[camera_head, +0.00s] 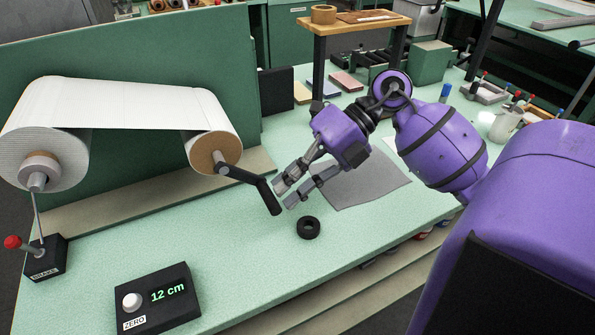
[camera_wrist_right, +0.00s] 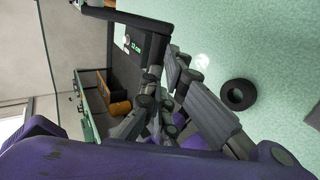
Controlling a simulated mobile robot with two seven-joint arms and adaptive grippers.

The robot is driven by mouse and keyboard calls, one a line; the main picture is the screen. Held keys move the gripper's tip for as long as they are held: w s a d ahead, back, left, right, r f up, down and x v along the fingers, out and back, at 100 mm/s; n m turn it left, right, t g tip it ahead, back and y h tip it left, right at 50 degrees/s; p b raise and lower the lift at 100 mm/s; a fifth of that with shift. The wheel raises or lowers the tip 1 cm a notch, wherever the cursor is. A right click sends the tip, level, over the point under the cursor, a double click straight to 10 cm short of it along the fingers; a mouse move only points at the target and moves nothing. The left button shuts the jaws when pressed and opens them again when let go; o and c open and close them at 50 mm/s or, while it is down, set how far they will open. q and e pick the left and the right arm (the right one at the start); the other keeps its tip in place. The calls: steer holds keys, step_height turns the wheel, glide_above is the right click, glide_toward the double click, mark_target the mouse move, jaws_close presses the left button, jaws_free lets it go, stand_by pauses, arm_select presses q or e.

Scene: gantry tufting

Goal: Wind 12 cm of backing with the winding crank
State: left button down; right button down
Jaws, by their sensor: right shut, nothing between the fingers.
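The winding crank (camera_head: 248,180) sticks out from the right-hand roll (camera_head: 222,152); its black handle points down and to the right. White backing (camera_head: 130,103) stretches from the large left roll (camera_head: 40,150) to this roll. The counter box (camera_head: 158,300) shows "12 cm" in green and has a white ZERO knob. My right gripper (camera_head: 284,194) is shut and empty, just right of the crank handle; I cannot tell if they touch. In the right wrist view the fingers (camera_wrist_right: 172,75) show close to a black bar that looks like the crank. My left gripper is not in view.
A brake box with a red-knobbed lever (camera_head: 45,260) stands at the left edge. A black ring (camera_head: 308,227) lies on the green table below my right gripper. A grey sheet (camera_head: 362,180) lies behind it. A wooden stand (camera_head: 355,25) is at the back.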

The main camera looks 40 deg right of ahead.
steer(key=shift+w+a+f+y+b, duration=0.1)
steer(key=shift+a+f+y+b, duration=0.2)
steer(key=shift+a+f+y, duration=0.15)
stand_by(0.4)
